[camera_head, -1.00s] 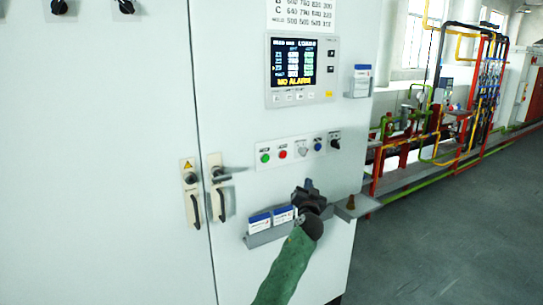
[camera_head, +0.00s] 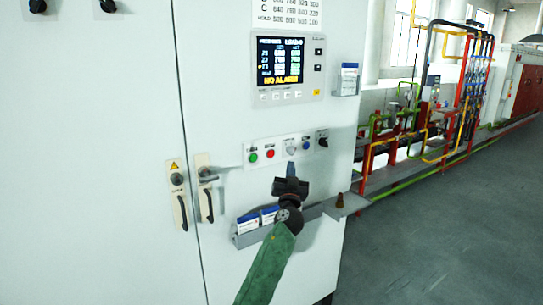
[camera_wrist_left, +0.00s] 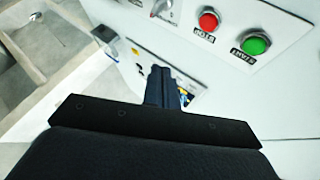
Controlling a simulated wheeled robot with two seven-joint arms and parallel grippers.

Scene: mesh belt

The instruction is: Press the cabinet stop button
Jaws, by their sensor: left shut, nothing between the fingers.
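The red stop button (camera_head: 271,154) sits on the button strip of the pale cabinet, just right of the green start button (camera_head: 253,157). In the left wrist view the red button (camera_wrist_left: 208,20) appears upside down with its STOP label, beside the green START button (camera_wrist_left: 256,43). My left gripper (camera_head: 291,168) is shut and empty, below and right of the red button, apart from it. In the left wrist view its closed fingers (camera_wrist_left: 158,84) point toward the cabinet, left of and below the red button. My right gripper is out of view.
A grey selector knob (camera_head: 291,148), a blue button (camera_head: 306,144) and a black switch (camera_head: 322,140) share the strip. A lit screen (camera_head: 285,65) is above. A holder (camera_head: 247,238) with cards juts out below, close to my left arm. Open floor lies to the right.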

